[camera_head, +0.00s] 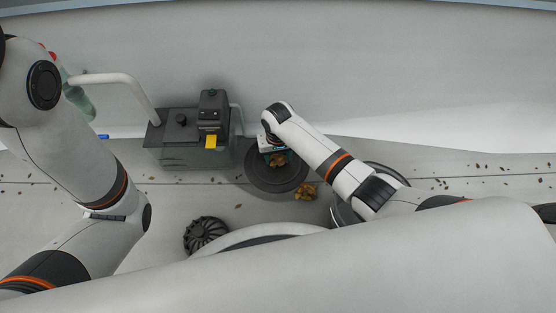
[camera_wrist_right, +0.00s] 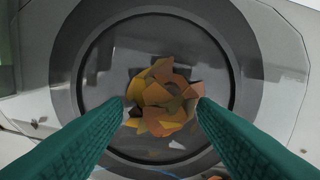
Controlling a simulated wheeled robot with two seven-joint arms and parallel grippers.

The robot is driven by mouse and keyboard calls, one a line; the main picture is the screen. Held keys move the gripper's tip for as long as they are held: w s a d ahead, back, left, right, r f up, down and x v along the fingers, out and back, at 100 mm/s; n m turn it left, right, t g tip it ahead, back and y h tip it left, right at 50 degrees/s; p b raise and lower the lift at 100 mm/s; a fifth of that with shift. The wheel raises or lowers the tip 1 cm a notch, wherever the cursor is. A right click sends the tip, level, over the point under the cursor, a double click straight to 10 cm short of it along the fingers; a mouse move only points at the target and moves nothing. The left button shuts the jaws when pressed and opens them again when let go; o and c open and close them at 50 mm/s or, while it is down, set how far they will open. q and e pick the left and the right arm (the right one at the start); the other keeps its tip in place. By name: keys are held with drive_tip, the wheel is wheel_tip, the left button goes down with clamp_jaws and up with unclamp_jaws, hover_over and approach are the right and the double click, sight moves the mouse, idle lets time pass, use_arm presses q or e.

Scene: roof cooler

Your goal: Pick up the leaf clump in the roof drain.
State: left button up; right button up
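The leaf clump (camera_head: 277,160) is a bundle of brown and orange leaves inside the round dark roof drain (camera_head: 262,184). In the right wrist view the leaf clump (camera_wrist_right: 163,98) sits in the middle of the drain, whose wide grey rim (camera_wrist_right: 68,60) surrounds it. My right gripper (camera_head: 272,150) is over the drain. Its two green fingers (camera_wrist_right: 162,108) are apart, with the tips at the left and right sides of the clump. I cannot tell whether they touch it.
A second leaf clump (camera_head: 306,191) lies on the roof just right of the drain. A black domed strainer (camera_head: 206,234) lies at the front left. A grey box unit (camera_head: 190,155) with a pipe stands left of the drain. A green bottle (camera_head: 80,100) is at the far left.

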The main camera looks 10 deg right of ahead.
drive_tip(key=c, duration=0.8)
drive_tip(key=shift+r, duration=0.1)
